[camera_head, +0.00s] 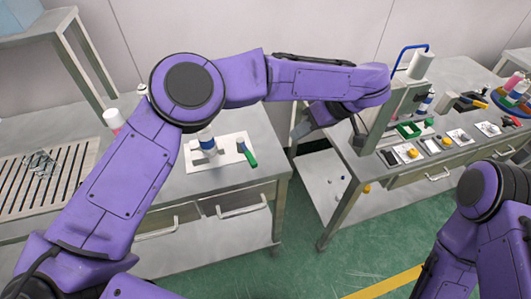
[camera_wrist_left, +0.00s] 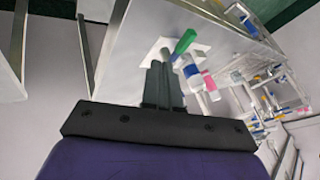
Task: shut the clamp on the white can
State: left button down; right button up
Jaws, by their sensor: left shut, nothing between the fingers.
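The white can (camera_head: 206,136) with a blue band stands upright on a white plate (camera_head: 228,138) on the left table. The clamp's green handle (camera_head: 248,157) slants beside the can, on its right; I cannot tell the clamp's jaw state. My left gripper (camera_head: 301,131) is right of the plate, apart from can and clamp, its fingers pointing back toward the left table. In the left wrist view the shut, empty fingers (camera_wrist_left: 160,68) point toward the green handle (camera_wrist_left: 184,41) and the can (camera_wrist_left: 191,70). My right gripper is out of view; only part of my right arm shows at lower right.
A white can with a pink part (camera_head: 113,119) stands behind my left arm. A slotted tray (camera_head: 45,170) lies at far left. The right table (camera_head: 455,75) holds a press-like stand (camera_head: 398,105), a blue-banded can (camera_head: 425,102) and several small parts. A gap separates the tables.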

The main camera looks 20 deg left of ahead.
aim_at(247, 155)
pick_arm(q)
jog(key=p+x, duration=0.2)
jog(key=x, duration=0.8)
jog(key=shift+w, duration=0.1)
jog(key=shift+s+a+r+p, duration=0.1)
jog(key=shift+s+a+p, duration=0.65)
jog(key=shift+s+a, duration=0.6)
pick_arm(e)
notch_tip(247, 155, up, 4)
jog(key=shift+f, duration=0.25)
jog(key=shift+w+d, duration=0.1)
